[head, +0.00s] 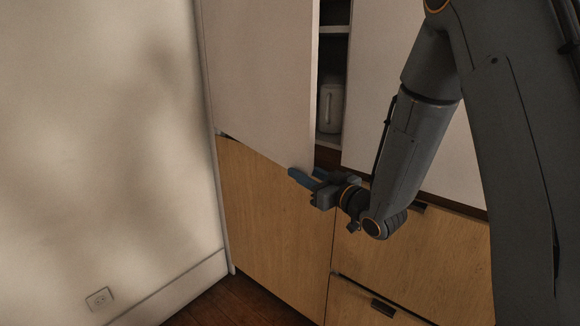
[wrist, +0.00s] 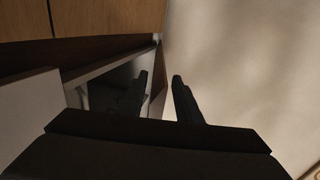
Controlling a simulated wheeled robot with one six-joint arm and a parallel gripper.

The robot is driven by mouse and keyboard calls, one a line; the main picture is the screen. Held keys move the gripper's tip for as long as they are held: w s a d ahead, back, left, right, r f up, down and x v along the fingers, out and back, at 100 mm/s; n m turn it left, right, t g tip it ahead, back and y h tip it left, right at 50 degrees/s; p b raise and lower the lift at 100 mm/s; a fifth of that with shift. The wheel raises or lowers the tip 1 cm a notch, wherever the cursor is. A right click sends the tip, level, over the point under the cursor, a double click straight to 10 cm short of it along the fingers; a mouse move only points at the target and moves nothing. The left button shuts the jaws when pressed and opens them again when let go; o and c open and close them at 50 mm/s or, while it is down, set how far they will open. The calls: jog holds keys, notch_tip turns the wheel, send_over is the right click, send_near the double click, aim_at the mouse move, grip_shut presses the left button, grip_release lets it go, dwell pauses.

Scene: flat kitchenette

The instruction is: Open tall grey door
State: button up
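The tall pale grey door (head: 262,75) stands at the upper left of the cabinet in the head view. It is ajar, with a dark gap along its right edge. My gripper (head: 303,174) is at the door's lower right corner, with one bluish finger in front of the door's bottom edge. The other finger is partly hidden. In the wrist view my gripper's two fingers (wrist: 160,78) are apart with a gap between them. I cannot tell whether they touch the door.
Shelves with a white container (head: 330,105) show through the gap. A second pale panel (head: 362,60) is to the right. Wooden fronts (head: 275,215) with dark handles (head: 383,307) lie below. A bare wall (head: 100,130) stands close at the left, with wooden floor (head: 235,305) in front.

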aim_at(290, 165)
jog(key=x, duration=0.6)
grip_shut()
